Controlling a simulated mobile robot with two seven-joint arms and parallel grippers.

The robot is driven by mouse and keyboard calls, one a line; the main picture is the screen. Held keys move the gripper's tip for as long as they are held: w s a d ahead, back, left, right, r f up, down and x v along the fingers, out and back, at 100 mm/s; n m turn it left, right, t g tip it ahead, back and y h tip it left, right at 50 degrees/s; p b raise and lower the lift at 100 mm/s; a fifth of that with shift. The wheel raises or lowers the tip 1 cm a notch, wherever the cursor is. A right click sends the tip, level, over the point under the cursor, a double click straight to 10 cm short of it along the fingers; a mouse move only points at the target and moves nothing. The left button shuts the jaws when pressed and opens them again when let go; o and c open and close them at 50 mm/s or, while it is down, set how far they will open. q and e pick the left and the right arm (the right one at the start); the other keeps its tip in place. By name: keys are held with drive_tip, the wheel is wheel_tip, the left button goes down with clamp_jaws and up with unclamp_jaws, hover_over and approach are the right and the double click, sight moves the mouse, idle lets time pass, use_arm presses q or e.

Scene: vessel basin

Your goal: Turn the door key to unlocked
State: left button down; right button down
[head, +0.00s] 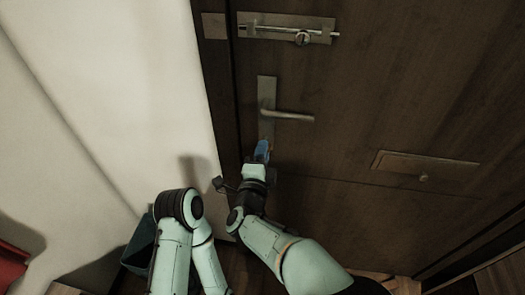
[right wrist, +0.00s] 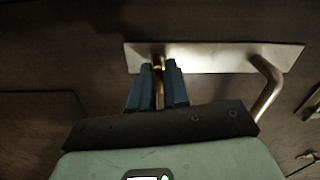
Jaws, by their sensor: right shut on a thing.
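The dark wooden door (head: 350,110) has a metal lock plate (head: 267,95) with a lever handle (head: 293,115). My right gripper (head: 263,148) is at the lower end of this plate, below the handle. In the right wrist view, its blue fingers (right wrist: 160,66) are shut on a thin brass-coloured key (right wrist: 158,88) at the plate (right wrist: 215,57). The fingers hide much of the key, so its turn angle cannot be read.
A sliding bolt (head: 290,28) sits on the door above the handle. A mail-slot flap (head: 425,168) is on the door to the right. A pale wall (head: 120,90) stands close on the left. A red object (head: 12,265) shows at the lower left edge.

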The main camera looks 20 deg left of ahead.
use_arm(q)
drive_tip(key=shift+g, duration=0.5)
drive_tip(key=shift+s+r+p, duration=0.3)
drive_tip(key=shift+r+p, duration=0.55)
drive_tip(key=shift+p, duration=0.15)
drive_tip(key=shift+s+r+p, duration=0.3)
drive_tip(key=shift+r+p, duration=0.5)
drive_tip(key=shift+p, duration=0.2)
drive_tip(key=shift+s+r+p, duration=0.3)
drive_tip(key=shift+r+p, duration=0.55)
drive_tip(key=shift+p, duration=0.15)
use_arm(e)
drive_tip(key=shift+n, duration=7.9)
use_arm(q)
drive_tip(key=shift+r, duration=0.1)
use_arm(e)
drive_tip(key=shift+f+n, duration=0.1)
drive_tip(key=shift+n, duration=0.2)
drive_tip(key=c, duration=1.2)
unclamp_jaws()
drive_tip(key=shift+s, duration=0.1)
use_arm(q)
drive_tip(key=shift+f+b, duration=0.6)
use_arm(e)
drive_tip(key=v, duration=1.3)
drive_tip(key=shift+s+d, duration=0.15)
